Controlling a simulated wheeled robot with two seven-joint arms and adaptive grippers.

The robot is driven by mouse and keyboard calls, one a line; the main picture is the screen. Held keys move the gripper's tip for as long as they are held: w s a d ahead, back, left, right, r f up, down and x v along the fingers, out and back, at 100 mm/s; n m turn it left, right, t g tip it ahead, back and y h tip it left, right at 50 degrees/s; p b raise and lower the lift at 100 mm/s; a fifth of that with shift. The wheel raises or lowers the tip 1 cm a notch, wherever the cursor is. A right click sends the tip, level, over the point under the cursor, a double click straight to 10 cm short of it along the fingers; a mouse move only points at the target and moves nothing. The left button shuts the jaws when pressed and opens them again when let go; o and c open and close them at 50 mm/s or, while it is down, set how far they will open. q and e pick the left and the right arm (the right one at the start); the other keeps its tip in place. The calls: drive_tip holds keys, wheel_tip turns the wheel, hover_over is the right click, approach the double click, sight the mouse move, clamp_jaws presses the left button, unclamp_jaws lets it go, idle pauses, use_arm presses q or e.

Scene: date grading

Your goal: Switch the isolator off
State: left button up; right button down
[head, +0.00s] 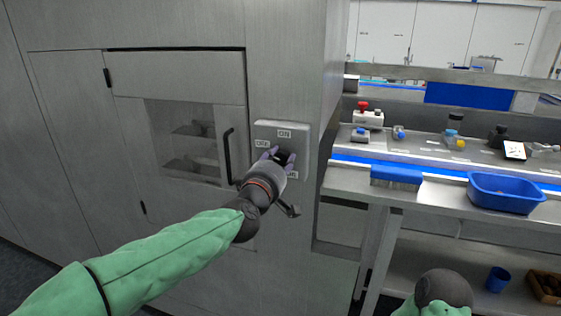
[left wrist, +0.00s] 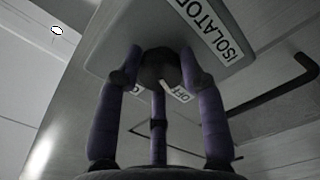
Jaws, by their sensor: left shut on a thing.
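The isolator is a grey box (head: 265,131) on the metal cabinet front, with ON, OFF and ISOLATOR labels. Its dark round knob (left wrist: 160,68) is in the middle of the plate. My left gripper (head: 281,157) is at the box with its purple fingers around the knob, shut on it. In the left wrist view the fingers stand on both sides of the knob, with a third finger below. A white pointer strip shows at the knob near the OFF label, but I cannot tell its exact setting.
A black door handle (head: 228,157) is left of the isolator, on the windowed cabinet door. To the right, a bench holds a blue brush (head: 396,176), a blue tub (head: 507,205) and a red-button box (head: 368,117). A blue cup (head: 497,279) is on the lower shelf.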

use_arm(q)
drive_tip(key=o, duration=1.1)
drive_tip(key=shift+w+a+r, duration=0.1)
drive_tip(key=shift+a+r, duration=0.1)
drive_tip(key=shift+a, duration=0.05)
drive_tip(key=shift+o, duration=0.2)
drive_tip(key=shift+f, duration=0.1)
drive_tip(key=shift+d, duration=0.1)
drive_tip(key=v, duration=1.2)
